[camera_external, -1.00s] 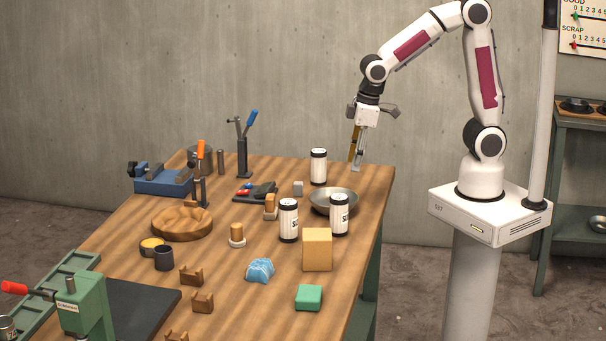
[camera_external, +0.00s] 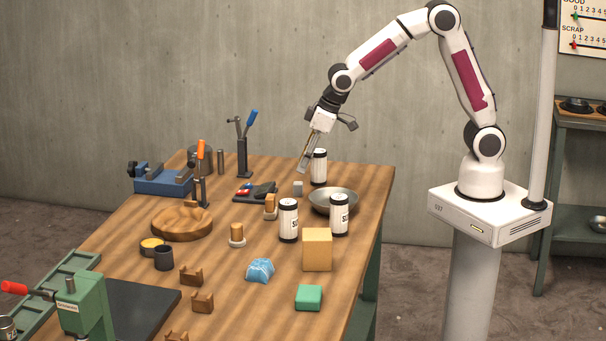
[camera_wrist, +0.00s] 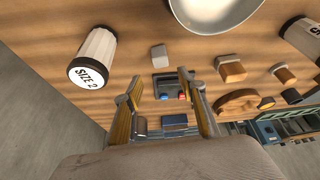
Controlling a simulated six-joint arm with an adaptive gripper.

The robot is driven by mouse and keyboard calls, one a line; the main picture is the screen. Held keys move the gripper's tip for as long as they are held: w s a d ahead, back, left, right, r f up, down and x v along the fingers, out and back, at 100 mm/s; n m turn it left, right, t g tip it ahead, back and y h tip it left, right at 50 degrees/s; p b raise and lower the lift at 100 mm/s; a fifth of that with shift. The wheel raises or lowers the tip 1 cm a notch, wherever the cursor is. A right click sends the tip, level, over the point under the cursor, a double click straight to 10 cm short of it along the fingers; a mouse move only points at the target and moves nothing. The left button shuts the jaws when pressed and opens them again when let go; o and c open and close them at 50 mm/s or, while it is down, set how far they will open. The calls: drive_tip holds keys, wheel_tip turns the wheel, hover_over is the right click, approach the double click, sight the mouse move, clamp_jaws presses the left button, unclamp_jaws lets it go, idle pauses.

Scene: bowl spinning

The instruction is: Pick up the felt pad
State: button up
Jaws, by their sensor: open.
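A small light grey block (camera_external: 298,188), which looks like the felt pad, lies on the wooden table left of the metal bowl. In the wrist view the grey block (camera_wrist: 158,55) shows just beyond my fingertips, close to the line between them. My gripper (camera_external: 304,168) is tilted above the far part of the table, close to the block in the picture, with nothing held. In the wrist view my gripper (camera_wrist: 161,82) has its two fingers spread apart with a clear gap. The exact height above the block cannot be told.
A white labelled can (camera_external: 318,167) stands behind my fingers, close on their right. The metal bowl (camera_external: 334,202) and two more cans (camera_external: 288,220) stand in front. A dark tray with red and blue parts (camera_external: 255,192) lies left of the block. A clamp (camera_external: 243,150) stands farther left.

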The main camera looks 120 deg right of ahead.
sight(299, 183)
drive_tip(key=shift+f, duration=0.1)
drive_tip(key=shift+x, duration=1.2)
drive_tip(key=shift+a, duration=0.1)
drive_tip(key=shift+f, duration=0.2)
wheel_tip(299, 183, down, 3)
drive_tip(key=shift+w+f, duration=0.1)
drive_tip(key=shift+x, duration=0.95)
drive_tip(key=shift+w, duration=0.1)
drive_tip(key=c, duration=1)
